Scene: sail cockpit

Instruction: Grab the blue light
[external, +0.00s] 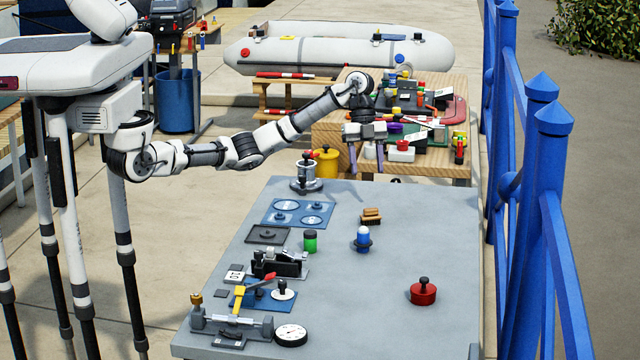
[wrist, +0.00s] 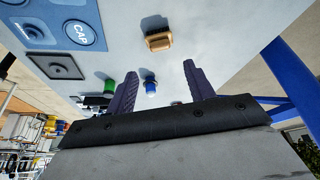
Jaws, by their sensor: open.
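In the wrist view the blue light (wrist: 151,86) shows between the two fingers, nearer the left one. My gripper (external: 366,172) is open and empty, pointing down above the far part of the table, higher than the light and apart from it. Its fingers (wrist: 160,84) are spread wide in the wrist view.
A green-bodied jar (external: 310,241) stands left of the light, a brown brush (external: 371,216) just behind it. A red knobbed weight (external: 423,292) sits front right. Tools and a dial (external: 291,336) crowd the left side. A blue railing (external: 545,200) runs along the right.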

